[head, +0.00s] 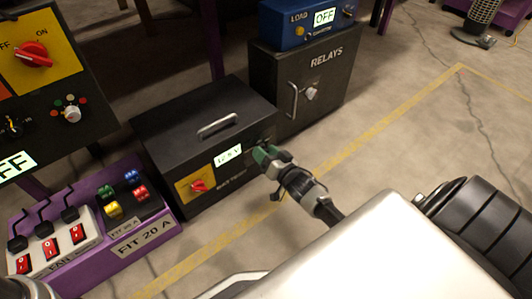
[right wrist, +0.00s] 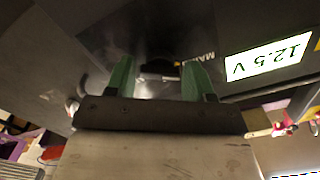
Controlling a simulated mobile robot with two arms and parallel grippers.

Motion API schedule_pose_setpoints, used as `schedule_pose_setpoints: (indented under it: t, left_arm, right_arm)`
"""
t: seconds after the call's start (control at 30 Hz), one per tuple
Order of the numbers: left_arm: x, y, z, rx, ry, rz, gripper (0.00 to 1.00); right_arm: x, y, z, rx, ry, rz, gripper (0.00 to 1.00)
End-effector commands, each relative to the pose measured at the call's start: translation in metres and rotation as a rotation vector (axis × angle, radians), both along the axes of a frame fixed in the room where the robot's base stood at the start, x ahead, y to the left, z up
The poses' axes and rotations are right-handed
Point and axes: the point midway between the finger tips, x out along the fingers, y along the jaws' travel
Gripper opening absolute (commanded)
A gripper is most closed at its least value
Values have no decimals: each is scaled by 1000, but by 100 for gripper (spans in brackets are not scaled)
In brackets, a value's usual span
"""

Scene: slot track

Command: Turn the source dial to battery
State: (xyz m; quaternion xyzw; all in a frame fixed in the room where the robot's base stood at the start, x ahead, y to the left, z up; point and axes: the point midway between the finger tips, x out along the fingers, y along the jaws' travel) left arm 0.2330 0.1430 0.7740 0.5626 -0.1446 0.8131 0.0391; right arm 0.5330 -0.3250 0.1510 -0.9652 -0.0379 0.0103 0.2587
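No dial shows a readable "source" label. On the upright panel at the left are a pale knob (head: 71,114) ringed by coloured dots and a black knob (head: 13,127), partly cut by the picture edge. A red switch (head: 33,54) sits on the panel's yellow OFF/ON plate. The black battery box (head: 165,140) stands on the floor with a red knob (head: 199,186) on a yellow plate. My right gripper (head: 264,156) is at the box's right front. In the right wrist view its green fingers (right wrist: 158,80) are apart, with a dark part between them; contact is unclear.
A 12.5 V display (head: 228,155) is on the battery box. A relays cabinet (head: 325,95) stands behind it, with a blue load box (head: 300,25) on top. A purple fuse box (head: 150,220) stands front left.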

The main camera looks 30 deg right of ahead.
Motion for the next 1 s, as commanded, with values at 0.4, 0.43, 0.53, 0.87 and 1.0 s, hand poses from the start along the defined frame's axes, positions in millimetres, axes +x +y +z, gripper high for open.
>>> schedule_pose_setpoints:
  t: [0.4, 0.43, 0.53, 0.87, 1.0]
  left_arm:
    - [0, 0, 2, 0, 1, 0, 0]
    - [0, 0, 3, 0, 1, 0, 0]
    - [0, 0, 8, 0, 1, 0, 0]
    - [1, 0, 34, 0, 2, 1, 0]
    - [1, 0, 43, 0, 2, 1, 0]
  right_arm:
    - [0, 0, 0, 12, 1, 0, 19]
    - [0, 0, 1, 18, 2, -1, 19]
    - [0, 0, 1, 47, 6, -1, 19]
    - [0, -1, 4, 268, 24, -1, 19]
    - [0, -1, 3, 400, 33, -1, 19]
